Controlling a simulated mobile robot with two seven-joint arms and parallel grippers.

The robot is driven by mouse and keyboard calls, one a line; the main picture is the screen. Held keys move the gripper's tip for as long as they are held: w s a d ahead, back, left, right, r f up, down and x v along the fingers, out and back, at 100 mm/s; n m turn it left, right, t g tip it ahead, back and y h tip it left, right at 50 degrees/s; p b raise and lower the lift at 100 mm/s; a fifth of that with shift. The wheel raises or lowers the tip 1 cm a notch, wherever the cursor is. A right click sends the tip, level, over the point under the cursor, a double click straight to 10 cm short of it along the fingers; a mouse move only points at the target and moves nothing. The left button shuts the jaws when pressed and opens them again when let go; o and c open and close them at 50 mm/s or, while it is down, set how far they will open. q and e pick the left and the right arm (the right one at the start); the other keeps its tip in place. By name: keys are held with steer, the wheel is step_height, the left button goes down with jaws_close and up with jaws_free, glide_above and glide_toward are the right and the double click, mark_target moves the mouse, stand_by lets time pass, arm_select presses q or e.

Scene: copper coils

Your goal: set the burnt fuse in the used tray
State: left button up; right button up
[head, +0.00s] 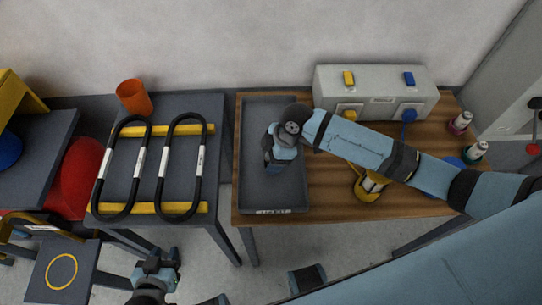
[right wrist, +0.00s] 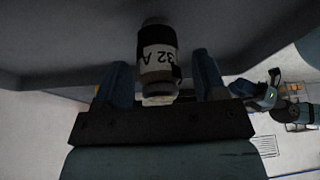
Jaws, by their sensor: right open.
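The used tray (head: 258,192) is a long dark grey tray with a small label on its front rim, on the wooden table. My right gripper (head: 276,160) reaches down into it from the right. In the right wrist view the burnt fuse (right wrist: 158,58), a short cylinder with metal ends and a sooty "32 A" label, is between the fingers of my right gripper (right wrist: 163,75). The fingers are open, with gaps on both sides. The gripper hides the fuse in the head view. My left gripper (head: 156,266) is low at the left, fingers apart and empty.
A grey box (head: 370,85) with yellow and blue switches stands behind my right arm. A yellow object (head: 370,188) and small bottles (head: 460,123) are on the wooden table. The left table holds two black loops (head: 181,165) and an orange cup (head: 134,97).

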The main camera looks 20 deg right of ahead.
steer(key=v, duration=1.2)
steer(key=shift+a, duration=0.1)
steer(key=s+a+f+m+t+p, duration=0.1)
steer(key=s+f+m+t+p, duration=0.1)
steer(key=m, duration=0.1)
steer(key=s+a+f+m+t+p, duration=0.1)
steer(key=s+f+m+t, duration=0.2)
steer(key=m, duration=0.1)
steer(key=s+a+f+m+t+y+p, duration=0.1)
steer(key=s+f+m+t+p, duration=0.1)
steer(key=s+m+t, duration=0.1)
steer(key=shift+f+p, duration=0.2)
steer(key=shift+p, duration=0.1)
steer(key=s+d+m, duration=0.1)
steer(key=s, duration=0.1)
steer(key=s+d+f+m+t+h+p, duration=0.1)
steer(key=s, duration=0.1)
steer(key=s+d+m+t+h, duration=0.1)
steer(key=s+d, duration=0.1)
steer(key=s, duration=0.1)
steer(key=shift+f, duration=0.35)
steer(key=shift+s+d+f+m, duration=0.1)
steer(key=shift+s+d+m, duration=0.1)
steer(key=shift+s+m, duration=0.1)
